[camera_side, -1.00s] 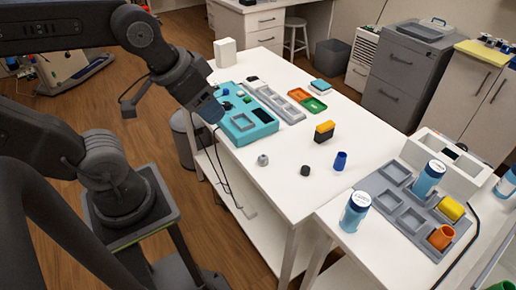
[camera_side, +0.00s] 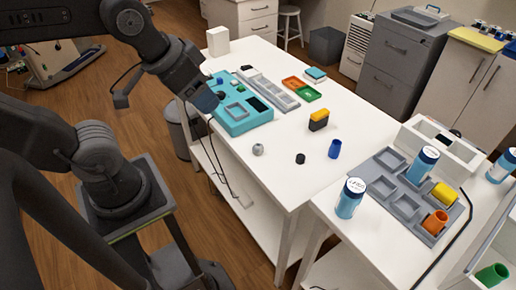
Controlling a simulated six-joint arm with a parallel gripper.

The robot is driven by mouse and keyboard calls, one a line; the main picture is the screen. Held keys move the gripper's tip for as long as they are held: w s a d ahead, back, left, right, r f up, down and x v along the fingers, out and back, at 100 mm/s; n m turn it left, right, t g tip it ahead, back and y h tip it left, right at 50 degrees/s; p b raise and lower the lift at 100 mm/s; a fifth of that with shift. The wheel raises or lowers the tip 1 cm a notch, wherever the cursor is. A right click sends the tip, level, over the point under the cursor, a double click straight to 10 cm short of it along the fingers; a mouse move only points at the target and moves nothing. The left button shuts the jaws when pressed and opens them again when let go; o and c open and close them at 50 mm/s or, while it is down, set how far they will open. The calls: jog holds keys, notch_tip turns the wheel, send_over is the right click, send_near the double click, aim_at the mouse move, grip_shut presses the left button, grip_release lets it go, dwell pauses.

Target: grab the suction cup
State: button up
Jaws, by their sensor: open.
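I cannot tell for sure which thing is the suction cup. Three small pieces stand apart on the front part of the white table: a grey rounded piece (camera_side: 258,149), a black piece (camera_side: 300,158) and a blue cup-like piece (camera_side: 335,148). My gripper (camera_side: 207,100) hangs at the left edge of the teal tray (camera_side: 252,118), up and left of these pieces. It is open and its fingertips are small and hard to make out. I see nothing held in it.
A yellow-and-black block (camera_side: 318,120) stands behind the small pieces. A grey tray (camera_side: 392,192) with a blue-and-white bottle (camera_side: 350,199) in front is on the right table. Orange (camera_side: 290,83) and green (camera_side: 308,94) bins lie farther back.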

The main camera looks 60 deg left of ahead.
jog(key=n+g+y, duration=0.3)
jog(key=n+y, duration=0.1)
jog(key=n, duration=0.8)
send_over(258, 146)
jog(key=s+d, duration=0.2)
jog(key=d, duration=0.3)
notch_tip(258, 146, down, 16)
jog(key=f, duration=0.1)
jog(key=x, duration=1.3)
jog(key=shift+s+a, duration=0.35)
jog(key=shift+s, duration=0.05)
jog(key=shift+c, duration=0.4)
jog(key=c, duration=0.9)
